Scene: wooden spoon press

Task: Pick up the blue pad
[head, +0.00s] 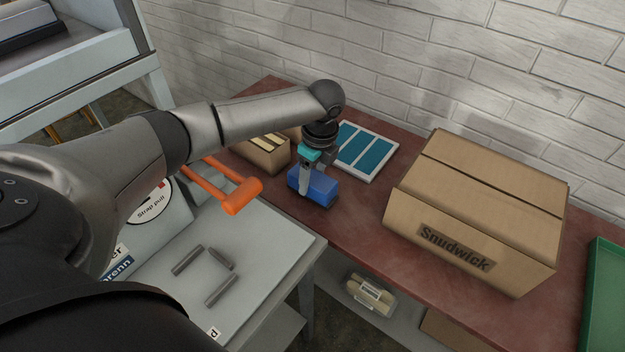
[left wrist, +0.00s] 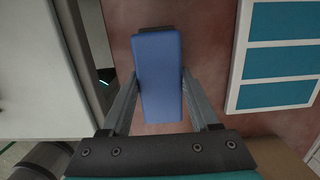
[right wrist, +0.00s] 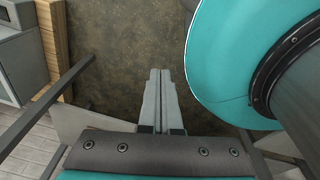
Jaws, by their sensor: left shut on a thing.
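The blue pad (head: 318,188) is a small blue block on the red-brown table, near its front edge. In the left wrist view the blue pad (left wrist: 160,75) lies lengthwise between the two fingers. My left gripper (head: 305,190) points down at the pad and is shut on it, with a finger against each long side; that gripper also shows in the left wrist view (left wrist: 160,88). I cannot tell whether the pad touches the table. My right gripper (right wrist: 158,75) is shut and empty, its fingertips together over the floor. It is not in the head view.
A white-framed tray with teal panels (head: 396,151) lies behind the pad. An open cardboard box (head: 266,161) stands left of it. A large Snudwick box (head: 478,215) and a green tray (head: 606,300) are to the right. An orange-handled tool (head: 240,196) is near the left arm.

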